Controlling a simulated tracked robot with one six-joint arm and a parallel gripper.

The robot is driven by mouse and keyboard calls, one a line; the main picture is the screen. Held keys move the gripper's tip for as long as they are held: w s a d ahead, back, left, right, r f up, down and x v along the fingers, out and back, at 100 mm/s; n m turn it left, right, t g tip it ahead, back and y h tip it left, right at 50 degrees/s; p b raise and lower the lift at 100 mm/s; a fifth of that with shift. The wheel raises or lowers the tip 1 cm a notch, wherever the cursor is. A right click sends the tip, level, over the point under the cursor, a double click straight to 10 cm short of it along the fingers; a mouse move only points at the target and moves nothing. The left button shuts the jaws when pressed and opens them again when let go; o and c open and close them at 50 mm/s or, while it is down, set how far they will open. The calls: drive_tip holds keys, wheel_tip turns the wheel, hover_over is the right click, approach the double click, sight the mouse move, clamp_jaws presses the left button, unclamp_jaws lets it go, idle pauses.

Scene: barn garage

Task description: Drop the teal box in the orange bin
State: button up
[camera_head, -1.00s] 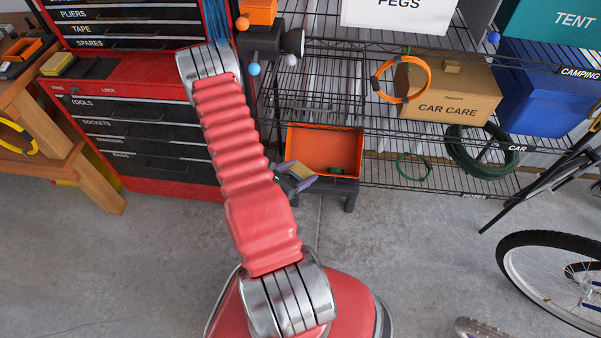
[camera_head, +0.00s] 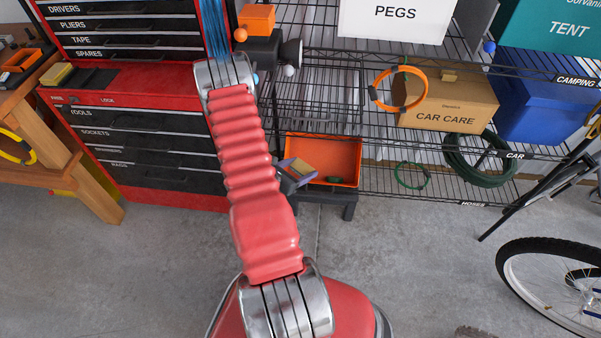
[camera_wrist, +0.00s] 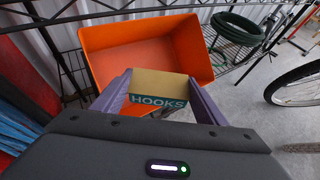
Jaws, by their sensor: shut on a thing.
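The teal box (camera_wrist: 158,102) shows in the wrist view with a tan top and a teal side lettered HOOKS. My gripper (camera_wrist: 160,92) is shut on it, with a purple finger on each side. The orange bin (camera_wrist: 147,47) is open-topped and lies just beyond the box in the wrist view. In the head view the orange bin (camera_head: 333,158) sits on a low dark stand. I cannot tell whether the box overlaps the bin's rim from above.
A wire shelf (camera_head: 400,145) stands behind and right of the bin, with a car care box (camera_head: 446,117) and a green hose coil (camera_head: 478,160). A red tool chest (camera_head: 140,135) stands left. A bicycle wheel (camera_head: 552,275) is at right. Concrete floor in front is clear.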

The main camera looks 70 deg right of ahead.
sight(299, 164)
drive_tip(key=shift+w+d+f, duration=0.15)
drive_tip(key=shift+d, duration=0.6)
drive_tip(key=shift+w+d+f, duration=0.15)
drive_tip(key=shift+d, duration=0.55)
drive_tip(key=shift+w+d+f, duration=0.15)
drive_tip(key=shift+d+f, duration=0.1)
drive_tip(key=shift+d, duration=0.4)
drive_tip(key=shift+w+d+f, duration=0.2)
drive_tip(key=shift+d+f, duration=0.1)
drive_tip(key=shift+d, duration=0.4)
drive_tip(key=shift+w+d+f, duration=0.15)
drive_tip(key=shift+d+f, duration=0.1)
drive_tip(key=shift+d, duration=0.4)
drive_tip(key=o, duration=1.2)
drive_tip(key=shift+c, duration=0.2)
drive_tip(key=shift+a, duration=0.1)
drive_tip(key=v, duration=1.3)
drive_tip(key=shift+w+a, duration=0.15)
drive_tip(key=shift+a, duration=0.1)
